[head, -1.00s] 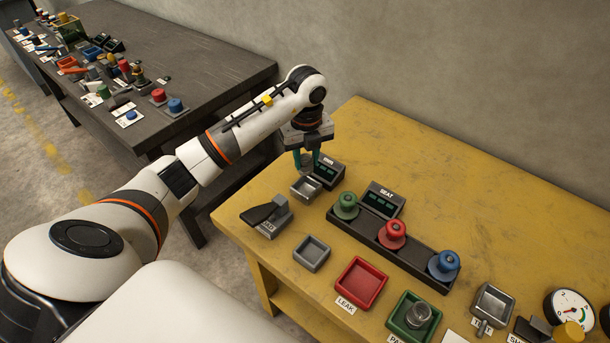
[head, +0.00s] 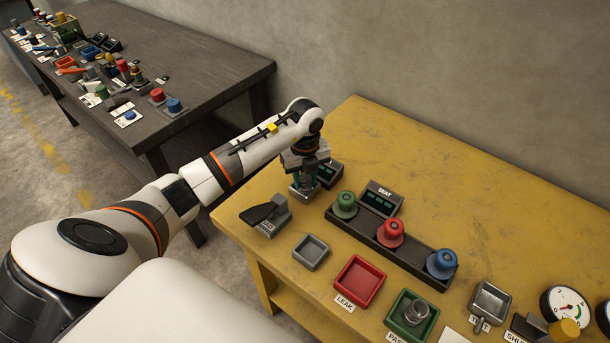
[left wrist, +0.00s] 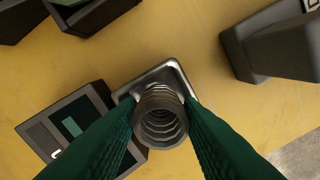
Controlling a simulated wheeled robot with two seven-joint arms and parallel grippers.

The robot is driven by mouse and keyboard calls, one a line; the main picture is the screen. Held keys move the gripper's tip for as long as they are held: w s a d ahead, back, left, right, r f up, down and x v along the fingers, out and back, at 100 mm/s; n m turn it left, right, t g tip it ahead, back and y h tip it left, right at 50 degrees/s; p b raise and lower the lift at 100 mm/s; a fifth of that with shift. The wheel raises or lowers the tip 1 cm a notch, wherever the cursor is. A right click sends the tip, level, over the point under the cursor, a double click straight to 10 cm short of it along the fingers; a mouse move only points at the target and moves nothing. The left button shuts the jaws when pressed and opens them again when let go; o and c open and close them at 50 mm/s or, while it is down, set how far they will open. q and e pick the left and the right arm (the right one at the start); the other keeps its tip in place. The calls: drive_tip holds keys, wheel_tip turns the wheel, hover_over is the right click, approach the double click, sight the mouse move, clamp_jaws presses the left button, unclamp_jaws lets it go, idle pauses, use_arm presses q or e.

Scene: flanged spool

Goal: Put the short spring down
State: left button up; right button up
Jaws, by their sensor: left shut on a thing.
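My left gripper (head: 304,183) is over the small metal tray (head: 303,195) at the yellow bench's far left. In the left wrist view its green fingers (left wrist: 162,118) are shut on the short spring (left wrist: 161,128), a grey metal coil seen end-on. The metal tray (left wrist: 172,70) shows behind the spring there, so the spring is over or in it; whether it touches the tray's floor I cannot tell. In the head view the spring is hidden by the gripper. My right gripper is not in view.
A dark display box (head: 329,172) stands close beside the tray. A grey lever device (head: 267,216), an empty grey tray (head: 311,252), a red tray (head: 360,283), a green tray (head: 414,335) and the SEAT rack (head: 372,243) with coloured spools stand nearer. The bench's back is clear.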

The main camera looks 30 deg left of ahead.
sight(305, 177)
use_arm(q)
drive_tip(key=o, duration=1)
drive_tip(key=shift+r, duration=0.6)
wheel_tip(305, 177, up, 12)
drive_tip(key=shift+f+b, duration=0.25)
drive_tip(key=shift+b, duration=0.35)
drive_tip(key=shift+f, duration=0.1)
